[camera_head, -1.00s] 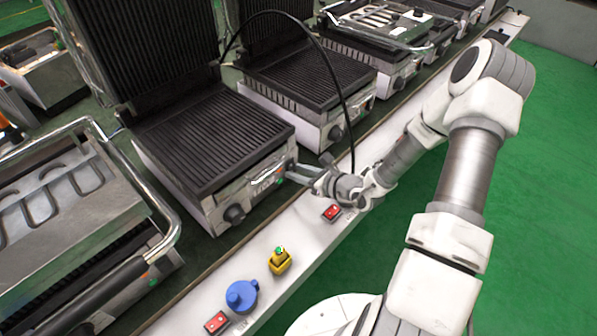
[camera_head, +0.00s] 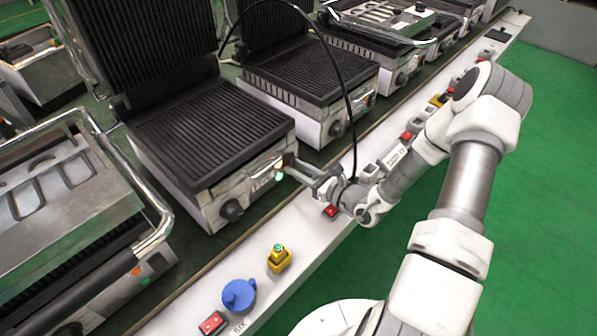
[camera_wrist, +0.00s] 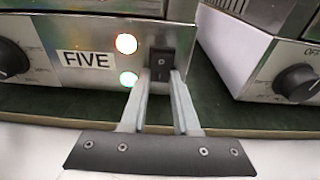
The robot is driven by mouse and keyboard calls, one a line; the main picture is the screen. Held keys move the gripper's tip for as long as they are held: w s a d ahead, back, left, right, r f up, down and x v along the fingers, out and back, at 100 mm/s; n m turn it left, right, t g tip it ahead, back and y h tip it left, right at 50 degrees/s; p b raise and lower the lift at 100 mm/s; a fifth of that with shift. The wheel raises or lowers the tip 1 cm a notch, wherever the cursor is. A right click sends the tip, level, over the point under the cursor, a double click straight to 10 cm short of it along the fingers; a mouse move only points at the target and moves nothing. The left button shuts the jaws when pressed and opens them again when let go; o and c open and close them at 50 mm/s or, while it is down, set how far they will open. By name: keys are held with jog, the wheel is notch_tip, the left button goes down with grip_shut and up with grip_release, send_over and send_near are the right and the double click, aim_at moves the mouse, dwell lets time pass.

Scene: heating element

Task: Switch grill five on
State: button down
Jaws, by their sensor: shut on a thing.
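Grill five (camera_head: 205,135) stands open in the head view, its ribbed plate facing up. In the wrist view, its front panel carries a "FIVE" label (camera_wrist: 86,60), a dark knob (camera_wrist: 12,62) at the left and a black rocker switch (camera_wrist: 160,65) marked O. Two round lamps between label and switch glow brightly: the upper (camera_wrist: 126,44) white with an orange rim, the lower (camera_wrist: 128,79) white-green. My gripper (camera_wrist: 163,76) is shut on the rocker switch, its fingertips at the lower part and hiding some of it. My gripper also shows at the panel's right end in the head view (camera_head: 290,164).
A white ledge (camera_head: 300,232) runs along the front, with a blue plug (camera_head: 239,295), a yellow emergency stop (camera_head: 279,260) and red switches (camera_head: 213,322). A closed grill (camera_head: 70,190) is at left, another open one (camera_head: 305,80) at right. A black cable arches behind my wrist.

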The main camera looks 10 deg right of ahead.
jog(key=c, duration=0.6)
grip_release()
jog(key=shift+c, duration=0.2)
